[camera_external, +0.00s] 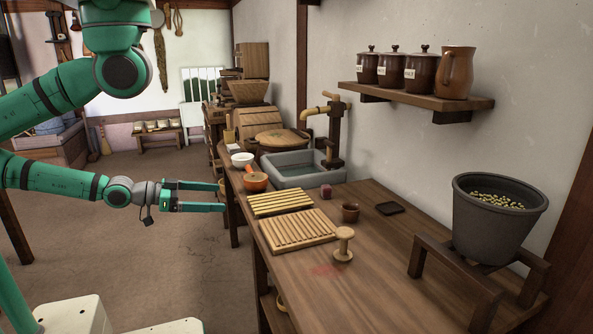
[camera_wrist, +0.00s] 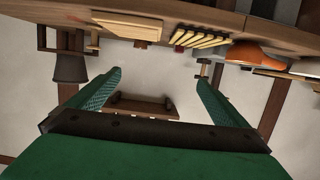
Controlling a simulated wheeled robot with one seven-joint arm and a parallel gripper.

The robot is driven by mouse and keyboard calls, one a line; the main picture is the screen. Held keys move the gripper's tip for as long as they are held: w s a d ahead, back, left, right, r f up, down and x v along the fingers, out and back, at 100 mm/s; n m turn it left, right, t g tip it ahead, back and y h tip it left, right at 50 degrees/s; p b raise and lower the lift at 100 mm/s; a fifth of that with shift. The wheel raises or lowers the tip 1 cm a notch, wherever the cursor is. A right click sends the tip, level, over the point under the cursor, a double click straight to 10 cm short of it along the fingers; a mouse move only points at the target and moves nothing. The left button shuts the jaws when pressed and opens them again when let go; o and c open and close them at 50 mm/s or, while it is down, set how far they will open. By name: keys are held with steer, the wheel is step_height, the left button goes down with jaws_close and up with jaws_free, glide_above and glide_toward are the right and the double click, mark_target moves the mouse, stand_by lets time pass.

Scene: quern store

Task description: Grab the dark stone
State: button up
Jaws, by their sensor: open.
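A small dark, flat, square-looking piece (camera_external: 389,208) lies on the wooden counter (camera_external: 385,255), right of a small brown cup (camera_external: 350,213). It may be the dark stone, but I cannot tell for sure. I cannot make it out in the wrist view. My gripper (camera_external: 222,196) is open and empty, pointing right, just left of the counter's far end and well away from the dark piece. In the wrist view my open fingers (camera_wrist: 160,80) frame the wall and a wall shelf (camera_wrist: 141,106), with the counter along the top.
A stone basin (camera_external: 290,180) is behind. A large grey bucket (camera_external: 495,225) on a wooden stand is at right. Jars line the shelf (camera_external: 415,97).

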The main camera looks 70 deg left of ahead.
steer(key=c, duration=0.8)
